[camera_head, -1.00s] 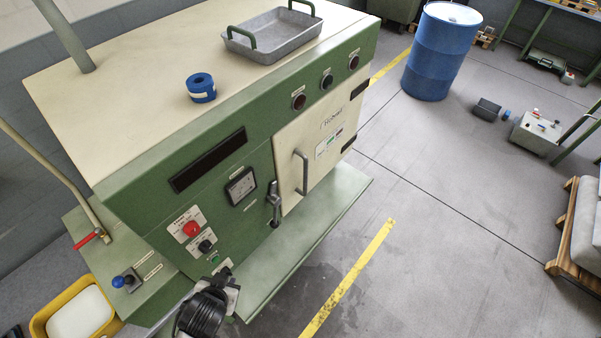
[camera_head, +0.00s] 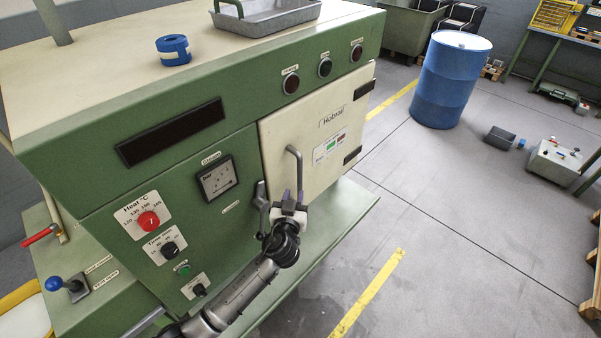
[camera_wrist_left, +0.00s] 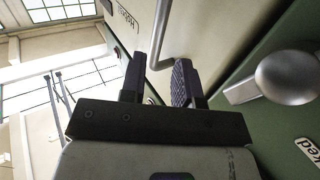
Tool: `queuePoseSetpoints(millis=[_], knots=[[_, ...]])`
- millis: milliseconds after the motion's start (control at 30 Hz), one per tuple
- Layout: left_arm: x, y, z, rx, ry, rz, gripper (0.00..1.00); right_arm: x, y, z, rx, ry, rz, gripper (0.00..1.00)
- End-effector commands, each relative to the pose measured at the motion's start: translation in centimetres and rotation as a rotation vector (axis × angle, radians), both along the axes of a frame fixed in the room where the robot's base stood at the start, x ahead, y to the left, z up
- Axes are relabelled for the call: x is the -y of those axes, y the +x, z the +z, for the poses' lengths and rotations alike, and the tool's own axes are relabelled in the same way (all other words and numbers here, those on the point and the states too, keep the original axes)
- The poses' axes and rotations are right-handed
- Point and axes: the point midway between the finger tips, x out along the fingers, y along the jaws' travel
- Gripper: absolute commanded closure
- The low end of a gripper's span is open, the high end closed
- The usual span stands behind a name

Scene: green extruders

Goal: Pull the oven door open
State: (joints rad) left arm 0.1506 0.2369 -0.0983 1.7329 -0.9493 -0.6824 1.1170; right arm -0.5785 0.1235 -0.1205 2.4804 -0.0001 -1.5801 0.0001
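The cream oven door (camera_head: 318,125) sits in the green machine front and looks closed. Its grey bar handle (camera_head: 298,165) is upright near the door's left edge. My left gripper (camera_head: 288,197) is at the handle's lower end. In the left wrist view the fingers (camera_wrist_left: 160,82) are open and apart, with the bent lower part of the handle (camera_wrist_left: 160,45) showing between or just beyond them. Whether a finger touches it I cannot tell. A metal latch lever (camera_head: 260,205) stands just left of the gripper; its rounded knob shows in the left wrist view (camera_wrist_left: 287,76). My right gripper is out of view.
The green panel carries a red knob (camera_head: 149,221) and a gauge (camera_head: 217,180). A green ledge (camera_head: 345,215) juts out below the door. A blue barrel (camera_head: 450,80) stands beyond the machine.

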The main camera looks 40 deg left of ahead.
Motion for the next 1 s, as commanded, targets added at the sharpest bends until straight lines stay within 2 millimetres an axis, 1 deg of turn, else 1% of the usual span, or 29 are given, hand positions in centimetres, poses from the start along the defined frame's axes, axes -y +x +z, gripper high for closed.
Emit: queuePoseSetpoints(millis=[100,300,500,733,1000], knots=[[-1.1,2.1,0.2,-0.001,0.004,0.001,0.71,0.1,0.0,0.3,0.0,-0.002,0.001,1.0],[-3.0,5.4,0.2,-0.001,0.003,0.002,0.71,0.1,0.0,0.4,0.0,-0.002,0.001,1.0],[-4.3,7.9,0.0,-0.003,0.003,0.002,0.71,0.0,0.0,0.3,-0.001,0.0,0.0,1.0],[-5.1,9.5,0.0,-0.002,0.0,0.001,0.71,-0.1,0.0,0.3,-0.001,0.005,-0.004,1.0],[-5.3,9.9,0.0,-0.002,0.0,0.001,0.71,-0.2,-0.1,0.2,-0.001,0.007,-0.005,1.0]])
